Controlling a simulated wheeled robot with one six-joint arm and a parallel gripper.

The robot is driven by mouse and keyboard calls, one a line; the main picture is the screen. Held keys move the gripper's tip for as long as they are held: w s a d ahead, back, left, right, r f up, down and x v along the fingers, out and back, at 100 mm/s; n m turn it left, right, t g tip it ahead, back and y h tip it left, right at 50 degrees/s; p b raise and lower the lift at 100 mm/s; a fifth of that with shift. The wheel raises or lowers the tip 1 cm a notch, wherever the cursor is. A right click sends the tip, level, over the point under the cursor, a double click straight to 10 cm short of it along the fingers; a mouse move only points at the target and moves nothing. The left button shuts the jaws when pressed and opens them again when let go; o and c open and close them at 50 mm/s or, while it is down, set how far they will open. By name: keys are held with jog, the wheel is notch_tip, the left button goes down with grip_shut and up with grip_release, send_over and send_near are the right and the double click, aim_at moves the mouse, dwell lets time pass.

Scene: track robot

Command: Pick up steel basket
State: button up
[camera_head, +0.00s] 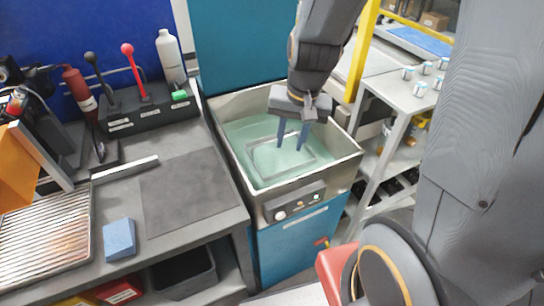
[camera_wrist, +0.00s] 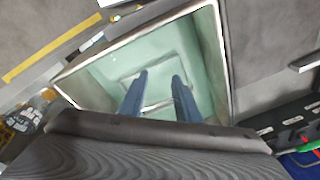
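The steel basket (camera_head: 252,160) shows as a thin rectangular frame low in the pale green liquid of the open-topped washing tank (camera_head: 235,169). In the wrist view the basket (camera_wrist: 158,105) lies around and beyond the fingertips. My gripper (camera_head: 290,147) points down into the tank over the basket with its two blue fingers apart. The fingers also show in the wrist view (camera_wrist: 160,80), with nothing gripped between them. I cannot tell whether the fingertips touch the liquid or the basket.
The tank has raised walls around the gripper and a control panel (camera_head: 295,204) in front. A workbench with a dark mat (camera_head: 185,190), a blue block (camera_head: 119,239) and levers stands at left. A shelf with several small cans (camera_head: 421,89) and a yellow post (camera_head: 362,50) are at right.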

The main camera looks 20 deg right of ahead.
jog(key=w+f+m+b, duration=0.1)
jog(key=w+f+m, duration=0.2)
jog(key=w+f, duration=0.2)
jog(key=w+d+f+m+t+b, duration=0.1)
jog(key=w+f+m, duration=0.3)
jog(key=w+f, duration=0.1)
jog(key=w+f+m+b, duration=0.1)
jog(key=w+f+m, duration=0.3)
jog(key=w+f, duration=0.1)
jog(key=shift+d+f+t+b, duration=0.15)
jog(key=shift+f+t+b, duration=0.15)
jog(key=shift+f, duration=0.1)
grip_shut()
dwell(0.9)
